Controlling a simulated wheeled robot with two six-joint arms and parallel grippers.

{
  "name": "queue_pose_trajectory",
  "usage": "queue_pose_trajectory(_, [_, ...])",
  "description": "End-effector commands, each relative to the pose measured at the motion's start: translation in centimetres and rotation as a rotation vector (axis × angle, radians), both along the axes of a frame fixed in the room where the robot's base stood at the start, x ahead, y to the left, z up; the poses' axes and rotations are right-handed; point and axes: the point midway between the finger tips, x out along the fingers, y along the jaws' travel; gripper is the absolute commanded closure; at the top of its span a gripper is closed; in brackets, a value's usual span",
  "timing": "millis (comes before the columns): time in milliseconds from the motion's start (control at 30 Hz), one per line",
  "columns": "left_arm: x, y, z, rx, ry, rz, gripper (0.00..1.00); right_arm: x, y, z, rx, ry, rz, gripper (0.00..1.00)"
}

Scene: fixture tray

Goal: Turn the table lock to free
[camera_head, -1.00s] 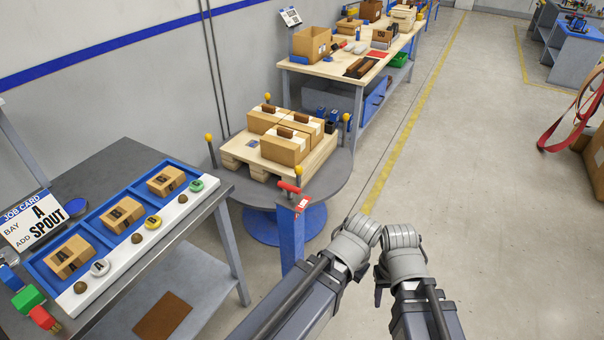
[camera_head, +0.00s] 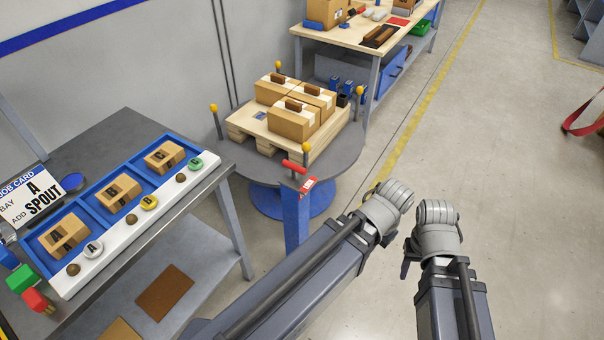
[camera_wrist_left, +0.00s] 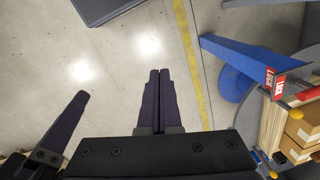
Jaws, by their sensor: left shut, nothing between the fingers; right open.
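The table lock is a red handle (camera_head: 294,166) on top of a blue post (camera_head: 296,215) at the front edge of a grey round table (camera_head: 345,155). A red label sits beside the handle; in the left wrist view this label (camera_wrist_left: 275,82) reads LOCK, and the red handle (camera_wrist_left: 306,92) shows at the right edge. My left gripper (camera_wrist_left: 160,75) is shut and empty, over the floor, left of the post in that view and apart from it. My right gripper (camera_head: 406,262) is right of the lock in the head view, its fingers mostly hidden behind the wrist; it holds nothing visible.
A pallet (camera_head: 270,135) with several cartons (camera_head: 292,122) stands on the round table, with yellow-topped pegs around it. A workbench (camera_head: 125,125) with a blue tray (camera_head: 88,205) is at left. A wooden bench (camera_head: 345,48) stands behind.

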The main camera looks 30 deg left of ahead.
Motion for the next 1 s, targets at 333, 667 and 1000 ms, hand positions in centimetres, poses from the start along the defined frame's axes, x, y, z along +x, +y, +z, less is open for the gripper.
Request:
queue_pose_trajectory(333, [9.2,13.0,-0.9,-0.165,-0.179,0.105,1.0,0.0,0.0,-1.2,0.0,0.0,0.0,0.5])
queue_pose_trajectory(667, [12.7,28.3,-0.4,-0.192,-0.406,0.196,1.0,0.0,0.0,-2.0,0.0,0.0,0.0,0.5])
queue_pose_trajectory(1000, [12.7,33.3,0.1,-0.177,-0.48,0.222,1.0,0.0,0.0,-2.1,0.0,0.0,0.0,0.5])
